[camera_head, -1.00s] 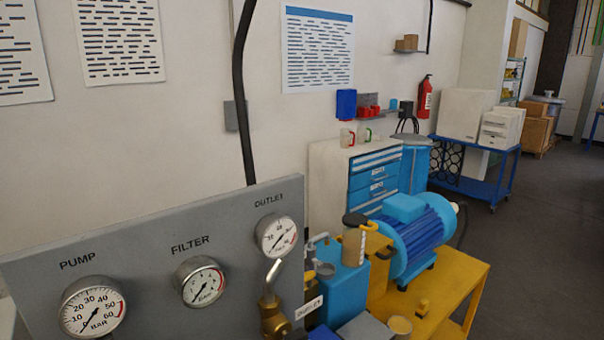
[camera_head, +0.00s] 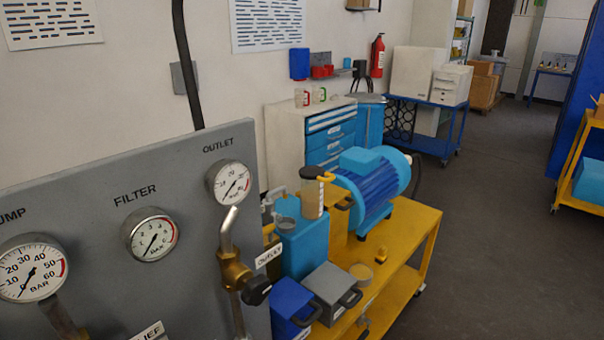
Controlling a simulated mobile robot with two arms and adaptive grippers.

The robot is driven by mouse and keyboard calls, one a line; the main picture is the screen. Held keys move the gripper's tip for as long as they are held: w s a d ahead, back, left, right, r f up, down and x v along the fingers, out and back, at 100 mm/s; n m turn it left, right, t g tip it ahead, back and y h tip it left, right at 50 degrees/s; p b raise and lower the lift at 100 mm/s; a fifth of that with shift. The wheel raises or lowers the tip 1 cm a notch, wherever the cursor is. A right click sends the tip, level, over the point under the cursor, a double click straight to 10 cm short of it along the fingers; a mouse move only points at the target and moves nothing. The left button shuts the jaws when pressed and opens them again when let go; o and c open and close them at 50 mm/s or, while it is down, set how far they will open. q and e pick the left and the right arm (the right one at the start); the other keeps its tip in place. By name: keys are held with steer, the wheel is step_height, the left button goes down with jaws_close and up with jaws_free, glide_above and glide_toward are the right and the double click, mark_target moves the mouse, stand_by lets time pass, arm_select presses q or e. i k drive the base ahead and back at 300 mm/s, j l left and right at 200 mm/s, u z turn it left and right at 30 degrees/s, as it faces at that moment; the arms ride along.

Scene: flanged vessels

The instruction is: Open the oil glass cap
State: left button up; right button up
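What looks like the oil glass (camera_head: 313,199) is a clear cylinder with tan content. It stands upright beside the blue tank (camera_head: 303,245) on the yellow bench. A dark round cap (camera_head: 312,172) sits on its top, with a yellow lever-like piece (camera_head: 328,177) at its right side. The cap appears closed on the glass. Neither of my grippers shows in the head view.
A grey gauge panel (camera_head: 95,220) with a brass valve (camera_head: 236,275) stands at the near left. A blue motor (camera_head: 370,185) sits on the yellow bench (camera_head: 410,235). Blue and grey boxes (camera_head: 330,290) stand in front. The floor (camera_head: 490,220) at right is clear.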

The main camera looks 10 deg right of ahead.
mark_target(317, 172)
steer(key=i+l+u, duration=0.1)
steer(key=l+u, duration=0.75)
steer(key=i+l, duration=0.05)
steer(key=l, duration=0.05)
